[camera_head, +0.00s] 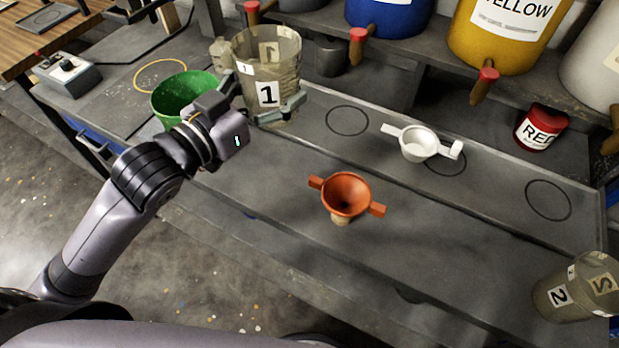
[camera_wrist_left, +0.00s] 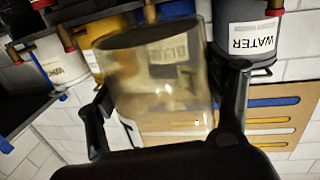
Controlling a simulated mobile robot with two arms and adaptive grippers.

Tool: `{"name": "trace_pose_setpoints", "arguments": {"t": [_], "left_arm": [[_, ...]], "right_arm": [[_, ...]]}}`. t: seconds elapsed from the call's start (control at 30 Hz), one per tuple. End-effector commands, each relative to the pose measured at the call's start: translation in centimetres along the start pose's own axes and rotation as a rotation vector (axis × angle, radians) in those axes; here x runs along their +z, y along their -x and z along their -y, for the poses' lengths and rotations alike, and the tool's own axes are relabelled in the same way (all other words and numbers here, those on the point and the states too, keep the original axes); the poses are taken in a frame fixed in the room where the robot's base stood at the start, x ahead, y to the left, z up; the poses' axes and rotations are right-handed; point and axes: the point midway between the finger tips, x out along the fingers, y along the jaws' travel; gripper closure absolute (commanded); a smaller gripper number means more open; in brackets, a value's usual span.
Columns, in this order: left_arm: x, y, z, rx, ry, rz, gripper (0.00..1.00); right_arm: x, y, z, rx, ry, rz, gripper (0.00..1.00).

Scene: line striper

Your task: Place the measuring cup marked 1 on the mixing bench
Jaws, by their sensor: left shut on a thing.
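The clear measuring cup marked 1 (camera_head: 266,60) is held upright in my left gripper (camera_head: 264,104), toward the back left of the grey mixing bench (camera_head: 270,180). My left gripper is shut around its lower part. In the left wrist view the cup (camera_wrist_left: 160,85) sits between the two fingers of my left gripper (camera_wrist_left: 165,120). The cup overlaps the bench in the head view; I cannot tell whether its base touches the surface. My right gripper is in neither view.
A green bowl (camera_head: 185,95) is left of the cup. An orange funnel (camera_head: 346,194), a white strainer (camera_head: 418,145), a red can (camera_head: 541,127) and a cup marked 2 (camera_head: 578,288) are on the bench to the right. Tapped buckets (camera_head: 505,30) overhang the back.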

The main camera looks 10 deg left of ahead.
Motion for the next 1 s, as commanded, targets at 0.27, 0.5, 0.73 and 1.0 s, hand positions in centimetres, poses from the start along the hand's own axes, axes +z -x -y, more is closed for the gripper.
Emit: {"name": "trace_pose_setpoints", "arguments": {"t": [0.27,0.5,0.73,1.0], "left_arm": [[6.1,-0.3,0.1,-0.001,0.008,0.009,0.75],[12.2,-0.6,0.2,-0.002,0.005,0.007,0.75],[15.2,-0.8,0.3,-0.001,0.002,0.000,0.75],[18.7,-0.9,0.4,-0.002,0.003,0.003,0.75]], "right_arm": [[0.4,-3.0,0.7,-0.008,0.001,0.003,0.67],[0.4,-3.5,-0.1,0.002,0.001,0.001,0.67],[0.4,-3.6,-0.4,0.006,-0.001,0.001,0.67],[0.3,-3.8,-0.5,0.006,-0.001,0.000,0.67]]}}
